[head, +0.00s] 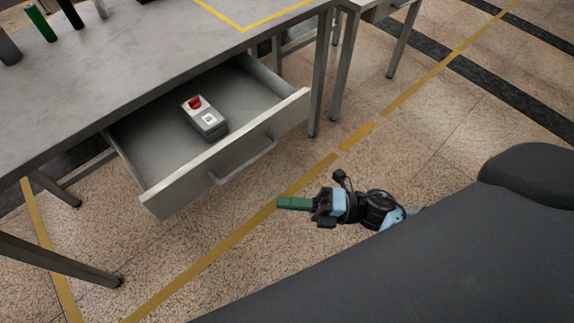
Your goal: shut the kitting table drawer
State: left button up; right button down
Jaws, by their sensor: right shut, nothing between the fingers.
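The kitting table drawer (225,160) is pulled out from under the grey table (130,70). It has a pale front panel with a bar handle (243,160). A grey device with a red part (205,117) lies inside the drawer. My right gripper (282,203) has green fingers, is shut and empty, and points left. In the picture it is below and to the right of the handle, apart from the drawer front. My left gripper is not in view.
Green and dark cylinders (41,23) stand on the tabletop at the upper left. Yellow tape (242,25) marks part of the tabletop. Another table (378,10) stands at the back. The speckled floor (450,110) in front of the drawer is clear.

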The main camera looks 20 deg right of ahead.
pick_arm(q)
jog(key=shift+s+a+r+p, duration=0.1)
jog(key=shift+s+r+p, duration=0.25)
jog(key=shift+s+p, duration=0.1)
pick_arm(e)
jog(key=w+a+r, duration=0.1)
jog(key=w+a, duration=0.6)
jog(key=a, duration=0.1)
jog(key=shift+r, duration=0.35)
